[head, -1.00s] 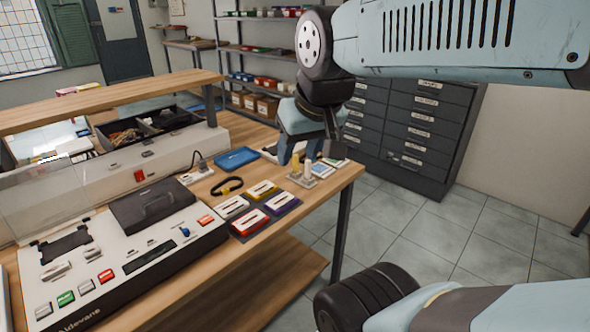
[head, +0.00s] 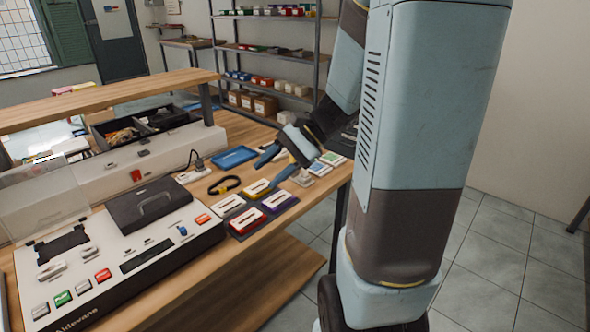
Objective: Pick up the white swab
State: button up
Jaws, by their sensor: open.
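I cannot single out the white swab with certainty. A small pale stand (head: 303,180), which held an upright yellow piece and an upright white piece earlier, is mostly hidden behind my gripper now. My gripper (head: 264,177) is open and empty, its two dark blue fingers spread and pointing down-left. It is over the bench near the yellow case, and its exact height cannot be told. Cases with white tops lie in a group: grey (head: 229,205), yellow (head: 257,189), red (head: 247,219) and purple (head: 277,200).
A blue tray (head: 234,157) and a black looped band (head: 224,185) lie behind the cases. A large white-and-black device (head: 110,245) fills the bench's left. A raised wooden shelf (head: 110,98) runs along the back. Small coloured pads (head: 333,158) lie beyond my gripper.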

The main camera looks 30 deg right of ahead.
aim_at(305, 177)
jog(key=w+d+f+m+t+y, duration=0.2)
jog(key=w+d+f+m+t, duration=0.7)
jog(key=d+m, duration=0.25)
jog(key=w+d+f+m+t+h, duration=0.1)
jog(key=d+f+m+t+h, duration=0.3)
jog(key=d, duration=0.4)
jog(key=w+d+f+m+t+h, duration=0.1)
jog(key=d+f+m+t+h, duration=0.15)
jog(key=d+f+m, duration=0.35)
jog(key=shift+n, duration=0.55)
jog(key=x, duration=0.4)
jog(key=d+r+x, duration=0.1)
jog(key=x, duration=0.2)
jog(key=shift+w, duration=0.1)
jog(key=shift+r+x, duration=0.2)
jog(key=shift+x, duration=1.3)
jog(key=shift+r+x, duration=0.2)
jog(key=shift+x, duration=1.3)
jog(key=shift+a, duration=0.15)
grip_shut()
